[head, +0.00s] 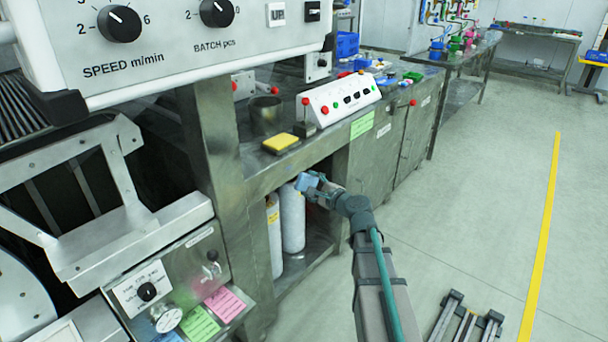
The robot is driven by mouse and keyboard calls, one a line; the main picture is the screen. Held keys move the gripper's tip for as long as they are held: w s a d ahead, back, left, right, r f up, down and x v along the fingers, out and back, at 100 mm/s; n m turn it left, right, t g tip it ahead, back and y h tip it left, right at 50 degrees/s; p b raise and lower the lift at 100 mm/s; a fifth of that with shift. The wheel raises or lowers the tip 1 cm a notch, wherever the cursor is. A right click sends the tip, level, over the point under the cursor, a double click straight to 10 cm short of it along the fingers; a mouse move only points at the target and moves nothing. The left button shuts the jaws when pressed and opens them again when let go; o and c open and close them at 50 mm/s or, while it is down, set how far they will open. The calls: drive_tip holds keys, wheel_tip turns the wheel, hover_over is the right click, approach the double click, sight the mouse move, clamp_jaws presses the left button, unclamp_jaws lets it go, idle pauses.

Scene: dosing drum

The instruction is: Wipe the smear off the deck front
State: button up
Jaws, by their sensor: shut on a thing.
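My gripper (313,184) is at the end of my arm, in front of the open bay under the steel deck (262,180). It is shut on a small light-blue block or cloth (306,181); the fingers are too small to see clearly. The blue thing is below the deck's front edge and appears in front of a white cylinder; I cannot tell if it touches anything. A yellow sponge-like block (281,142) lies on the deck near its front edge. I cannot make out a smear on the deck front; my gripper and arm may hide part of it.
Two white cylinders (292,220) stand in the bay. A sloped control box (340,97) and a metal cup (266,115) stand on the deck. A green label (362,125) is on its front. A large control panel (180,35) overhangs at upper left.

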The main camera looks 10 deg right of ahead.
sight(285, 172)
drive_tip(key=shift+w+a, duration=0.1)
drive_tip(key=shift+w+a+p, duration=0.2)
drive_tip(key=shift+w+a, duration=0.8)
drive_tip(key=shift+w, duration=0.35)
drive_tip(key=shift+w+a+p, duration=0.15)
drive_tip(key=shift+w+a, duration=0.85)
drive_tip(key=shift+w, duration=0.3)
drive_tip(key=shift+w+a, duration=0.65)
drive_tip(key=shift+w, duration=0.15)
drive_tip(key=shift+d, duration=0.1)
drive_tip(key=shift+w+d+b, duration=0.15)
drive_tip(key=shift+w+d, duration=0.45)
drive_tip(key=shift+d, duration=0.2)
drive_tip(key=shift+w+d+b, duration=0.15)
drive_tip(key=shift+w+d, duration=0.4)
drive_tip(key=shift+d, duration=0.2)
drive_tip(key=shift+w+a, duration=0.1)
drive_tip(key=shift+s+a, duration=0.55)
drive_tip(key=shift+a, duration=0.3)
drive_tip(key=shift+s+a, duration=0.55)
drive_tip(key=shift+a, duration=0.3)
